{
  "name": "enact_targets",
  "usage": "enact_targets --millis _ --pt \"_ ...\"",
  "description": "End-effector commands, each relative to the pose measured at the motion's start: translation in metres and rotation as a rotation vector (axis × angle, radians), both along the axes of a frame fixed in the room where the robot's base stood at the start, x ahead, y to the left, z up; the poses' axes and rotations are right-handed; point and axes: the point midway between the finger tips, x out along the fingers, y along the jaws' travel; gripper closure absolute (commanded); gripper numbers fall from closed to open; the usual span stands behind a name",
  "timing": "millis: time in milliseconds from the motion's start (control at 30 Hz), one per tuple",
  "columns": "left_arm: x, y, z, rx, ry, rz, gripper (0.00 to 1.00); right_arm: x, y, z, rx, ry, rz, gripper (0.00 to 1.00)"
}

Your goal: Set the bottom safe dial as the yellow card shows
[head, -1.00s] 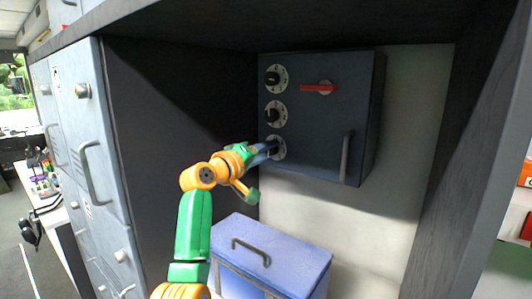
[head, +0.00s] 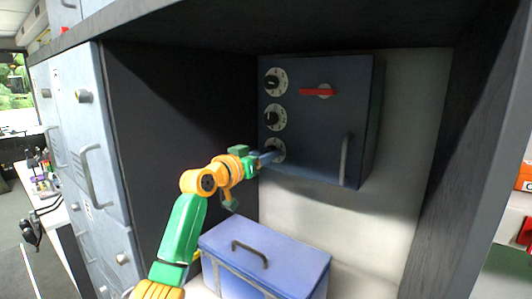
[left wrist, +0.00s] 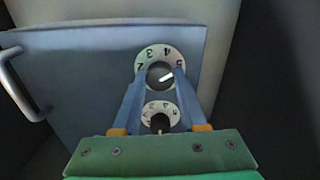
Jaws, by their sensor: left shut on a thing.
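The dark safe (head: 315,140) hangs in the cubby, with a column of three round dials on its left side. My left gripper (head: 272,157) is shut on the bottom dial (head: 280,147). In the left wrist view, the blue fingers stand on either side of the bottom dial's knob (left wrist: 159,77). Its white mark points to the upper right, near the 5 on the number ring, which looks upside down there. The middle dial (head: 275,117) and top dial (head: 275,81) are clear of the gripper. I cannot make out a yellow card. My right gripper is not in view.
A blue box (head: 290,262) with a handle stands below, near my left arm. Cubby walls close in on both sides. Grey lockers (head: 80,150) are at left.

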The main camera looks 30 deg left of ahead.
Motion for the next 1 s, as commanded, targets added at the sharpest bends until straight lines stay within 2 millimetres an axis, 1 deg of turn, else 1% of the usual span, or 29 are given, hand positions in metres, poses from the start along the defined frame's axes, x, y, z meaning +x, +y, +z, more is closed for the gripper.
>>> enact_targets --millis 200,400,967,1000 --pt "0.0001 0.0004 -0.0004 0.119 -0.014 0.001 1.0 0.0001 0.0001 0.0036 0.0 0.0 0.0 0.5" --pt "0.0002 -0.0003 -0.0011 0.184 -0.022 -0.001 1.0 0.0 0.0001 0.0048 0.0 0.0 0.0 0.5" --pt "0.0003 -0.0003 -0.0018 0.213 -0.025 -0.001 1.0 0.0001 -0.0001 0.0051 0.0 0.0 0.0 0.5" --pt "0.0003 -0.0003 -0.0019 0.213 -0.025 -0.001 0.55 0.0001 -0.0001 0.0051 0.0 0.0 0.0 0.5"
